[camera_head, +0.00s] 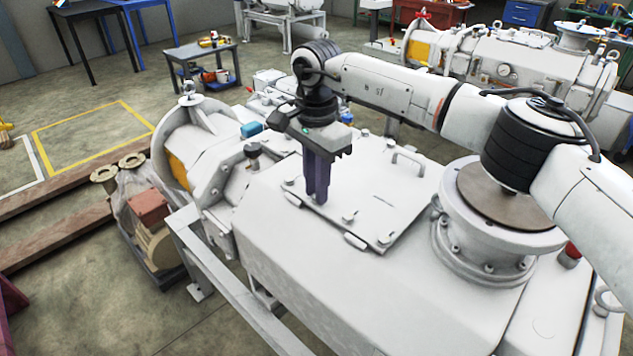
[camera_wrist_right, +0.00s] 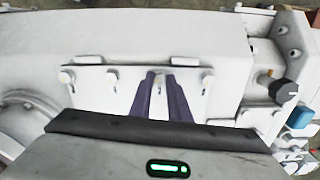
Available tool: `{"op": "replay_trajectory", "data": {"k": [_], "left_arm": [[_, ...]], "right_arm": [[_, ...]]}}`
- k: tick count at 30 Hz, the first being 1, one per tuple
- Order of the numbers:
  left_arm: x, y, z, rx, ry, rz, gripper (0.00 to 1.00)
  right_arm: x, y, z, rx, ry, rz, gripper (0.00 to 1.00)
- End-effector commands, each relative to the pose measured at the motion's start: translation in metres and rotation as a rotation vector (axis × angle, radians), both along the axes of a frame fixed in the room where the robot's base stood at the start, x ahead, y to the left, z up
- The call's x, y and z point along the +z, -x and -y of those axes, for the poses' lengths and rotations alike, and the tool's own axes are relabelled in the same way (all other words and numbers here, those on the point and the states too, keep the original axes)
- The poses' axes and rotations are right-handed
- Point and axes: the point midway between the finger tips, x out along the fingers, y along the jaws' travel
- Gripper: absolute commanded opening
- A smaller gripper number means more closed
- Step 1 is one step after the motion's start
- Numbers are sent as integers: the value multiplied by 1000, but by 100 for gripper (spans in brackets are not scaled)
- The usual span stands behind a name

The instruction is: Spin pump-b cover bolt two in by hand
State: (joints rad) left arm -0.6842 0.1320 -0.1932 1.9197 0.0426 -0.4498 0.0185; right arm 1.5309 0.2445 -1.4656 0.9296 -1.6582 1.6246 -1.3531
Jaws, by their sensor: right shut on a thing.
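The pump cover (camera_head: 380,195) is a flat pale plate on top of the white pump housing, with several bolts along its edges and a handle (camera_head: 408,157) at its far side. My right gripper (camera_head: 317,198) points straight down at the cover's near-left edge. Its two purple fingers are shut on a cover bolt (camera_wrist_right: 160,84), seen between them in the wrist view; the fingers mostly hide it in the head view. One cover bolt (camera_head: 348,217) stands to the right of the fingers and another (camera_head: 385,240) at the near corner. My left gripper is out of view.
A large round flange (camera_head: 485,255) stands right of the cover, beneath my right arm. A black knob (camera_wrist_right: 283,92) and blue fitting (camera_wrist_right: 300,117) sit beside the cover. A second pump (camera_head: 510,75) and a small cart (camera_head: 201,60) stand behind.

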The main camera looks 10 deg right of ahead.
Motion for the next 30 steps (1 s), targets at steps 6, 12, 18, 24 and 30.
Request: {"op": "replay_trajectory", "data": {"k": [6, 12, 18, 24, 30], "left_arm": [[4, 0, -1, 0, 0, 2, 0], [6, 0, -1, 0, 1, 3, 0], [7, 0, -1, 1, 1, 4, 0], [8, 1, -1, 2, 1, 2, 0], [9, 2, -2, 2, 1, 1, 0]], "right_arm": [[2, -1, 1, -209, 1, 3, 0], [2, -1, 1, -399, 0, 3, 0], [3, -1, 1, -589, 0, 4, 0], [3, -1, 1, -779, 0, 5, 0], [3, -2, 1, -969, -1, 6, 0]]}}
